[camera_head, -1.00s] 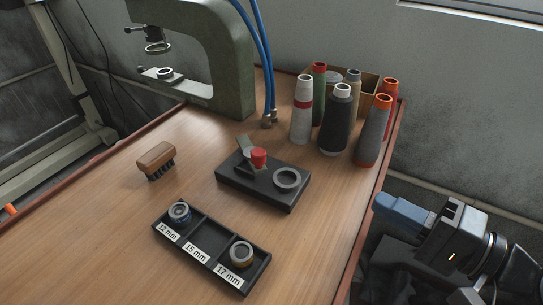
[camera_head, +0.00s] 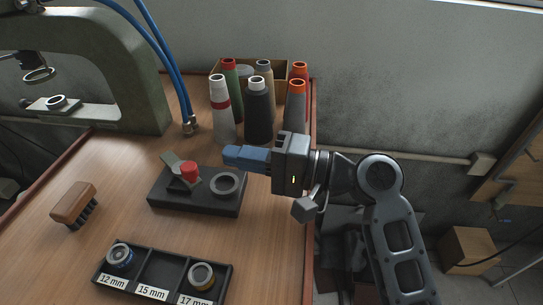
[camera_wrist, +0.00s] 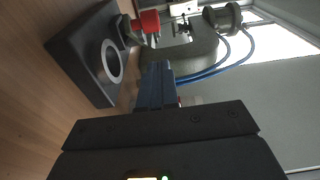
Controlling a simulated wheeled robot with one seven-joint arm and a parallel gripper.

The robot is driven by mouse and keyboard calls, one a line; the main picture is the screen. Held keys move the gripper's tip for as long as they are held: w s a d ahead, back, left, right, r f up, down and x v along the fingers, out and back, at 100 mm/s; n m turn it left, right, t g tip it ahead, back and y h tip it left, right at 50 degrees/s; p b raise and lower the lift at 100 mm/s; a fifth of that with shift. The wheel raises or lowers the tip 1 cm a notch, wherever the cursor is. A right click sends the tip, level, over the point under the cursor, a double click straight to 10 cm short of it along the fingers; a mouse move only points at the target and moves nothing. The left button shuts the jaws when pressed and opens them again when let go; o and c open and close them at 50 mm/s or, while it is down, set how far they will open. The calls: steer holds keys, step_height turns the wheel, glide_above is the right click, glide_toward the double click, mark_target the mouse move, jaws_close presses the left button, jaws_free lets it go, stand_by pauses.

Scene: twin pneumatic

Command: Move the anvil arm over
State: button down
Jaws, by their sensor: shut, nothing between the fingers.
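A black block (camera_head: 190,200) lies on the wooden table. On it are a flat grey metal arm (camera_head: 172,159) with a red knob (camera_head: 189,170), and a grey ring (camera_head: 225,184) to the right. I take the metal arm with the knob for the anvil arm. My gripper (camera_head: 228,156) has blue fingers that are shut and empty. In the head view they point left, with their tips right of the red knob and apart from it. In the wrist view the fingers (camera_wrist: 157,72) show below and right of the red knob (camera_wrist: 150,21), beside the ring (camera_wrist: 111,61).
Several thread cones (camera_head: 258,112) and a box (camera_head: 283,70) stand just behind my gripper. A green press (camera_head: 140,75) with blue hoses (camera_head: 172,65) is at back left. A brush (camera_head: 74,202) and a labelled die tray (camera_head: 157,272) lie at left and front.

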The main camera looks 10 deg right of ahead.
mark_target(194, 173)
steer(key=shift+s+a+p, duration=0.15)
steer(key=shift+s+a, duration=0.2)
steer(key=shift+a, duration=0.55)
steer(key=shift+s+a+p, duration=0.15)
steer(key=shift+s+a, duration=0.2)
steer(key=shift+a, duration=0.5)
steer(key=shift+s+a+p, duration=0.4)
steer(key=shift+s+a, duration=0.4)
steer(key=shift+a, duration=0.25)
